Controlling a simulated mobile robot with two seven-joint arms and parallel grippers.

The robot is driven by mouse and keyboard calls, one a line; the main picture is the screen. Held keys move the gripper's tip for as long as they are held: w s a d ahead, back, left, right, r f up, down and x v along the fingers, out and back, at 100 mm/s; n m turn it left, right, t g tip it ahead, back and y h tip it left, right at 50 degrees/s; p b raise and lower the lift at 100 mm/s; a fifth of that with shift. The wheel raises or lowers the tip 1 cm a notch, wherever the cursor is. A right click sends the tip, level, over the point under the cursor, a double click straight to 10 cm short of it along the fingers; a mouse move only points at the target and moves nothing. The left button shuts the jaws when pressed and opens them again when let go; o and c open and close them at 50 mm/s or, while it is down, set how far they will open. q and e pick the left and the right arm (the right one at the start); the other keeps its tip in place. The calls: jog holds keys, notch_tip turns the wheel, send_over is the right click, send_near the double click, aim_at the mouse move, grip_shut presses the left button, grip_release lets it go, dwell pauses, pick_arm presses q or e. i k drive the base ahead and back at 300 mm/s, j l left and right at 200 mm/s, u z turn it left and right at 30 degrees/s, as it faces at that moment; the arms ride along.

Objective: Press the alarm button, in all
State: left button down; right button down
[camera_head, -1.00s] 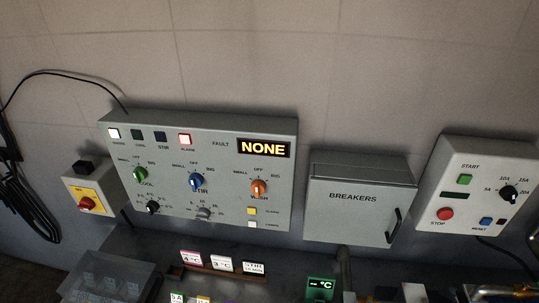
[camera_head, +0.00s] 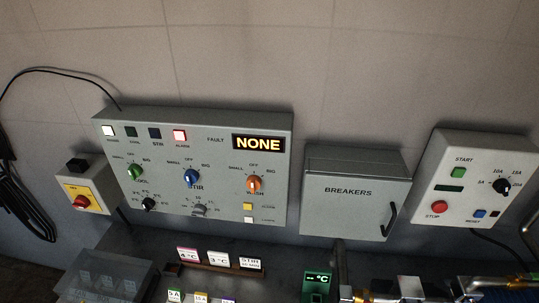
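The grey control panel (camera_head: 215,160) hangs on the wall left of centre. A lit red square (camera_head: 180,135) labelled ALARM sits in its top row. A yellow square button (camera_head: 248,206) is at its lower right, above a white square button (camera_head: 248,219); their labels are too small to read surely. The fault display (camera_head: 258,143) reads NONE. Neither of my grippers can be made out in the view, and nothing touches the panel.
A grey BREAKERS box (camera_head: 345,205), closed, is right of the panel. A START/STOP box (camera_head: 468,180) is farther right. A yellow box with a red knob (camera_head: 81,201) is at left. Label cards (camera_head: 217,259) and metal pipework (camera_head: 410,288) are below. The space before the panel looks clear.

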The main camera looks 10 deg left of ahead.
aim_at(247, 205)
jog(key=i+j+u, duration=0.1)
jog(key=i, duration=0.75)
